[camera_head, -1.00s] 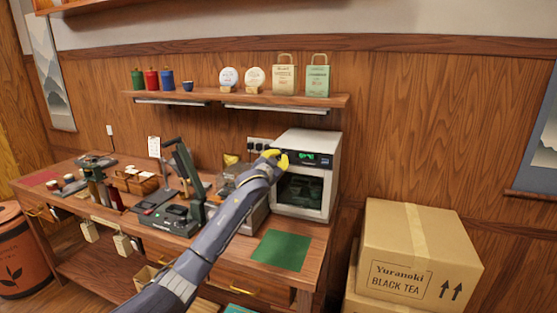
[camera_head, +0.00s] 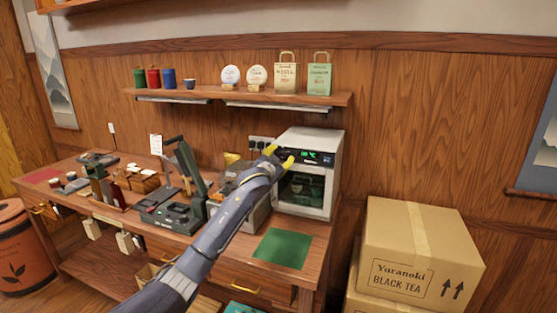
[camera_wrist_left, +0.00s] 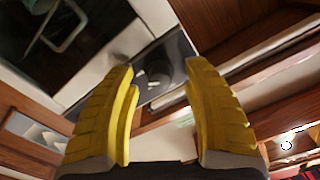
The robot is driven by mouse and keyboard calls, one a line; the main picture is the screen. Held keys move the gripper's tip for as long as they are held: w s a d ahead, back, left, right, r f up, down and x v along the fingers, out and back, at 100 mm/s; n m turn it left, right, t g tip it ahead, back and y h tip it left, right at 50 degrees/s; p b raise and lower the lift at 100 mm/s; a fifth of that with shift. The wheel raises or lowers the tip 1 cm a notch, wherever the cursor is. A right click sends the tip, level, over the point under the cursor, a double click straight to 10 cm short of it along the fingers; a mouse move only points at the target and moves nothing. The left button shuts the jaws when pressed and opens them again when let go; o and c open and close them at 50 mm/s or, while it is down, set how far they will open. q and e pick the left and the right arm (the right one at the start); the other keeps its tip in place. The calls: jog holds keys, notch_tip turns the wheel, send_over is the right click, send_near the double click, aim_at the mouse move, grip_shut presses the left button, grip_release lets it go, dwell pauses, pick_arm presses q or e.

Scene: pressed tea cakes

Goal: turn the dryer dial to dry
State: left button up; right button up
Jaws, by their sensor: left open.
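The dryer (camera_head: 306,200) is a white box with a dark glass door and a dark control panel with a green lit display (camera_head: 310,156) at its upper front. My left gripper (camera_head: 280,155) is open at the left end of that panel, its yellow fingers apart. In the left wrist view the dark round dial (camera_wrist_left: 155,76) with a pale mark shows between the open fingers (camera_wrist_left: 160,90), beyond their tips. I cannot tell whether a finger touches it. The dial is hidden by the gripper in the head view. My right gripper is not in view.
A wall shelf (camera_head: 240,97) with tins and paper bags runs above the dryer. A dark press (camera_head: 180,195) stands left of my arm on the workbench. A green mat (camera_head: 282,248) lies in front of the dryer. Cardboard boxes (camera_head: 415,245) stand at the right.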

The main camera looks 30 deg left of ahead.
pick_arm(q)
jog(key=v, duration=1.2)
dwell(0.3)
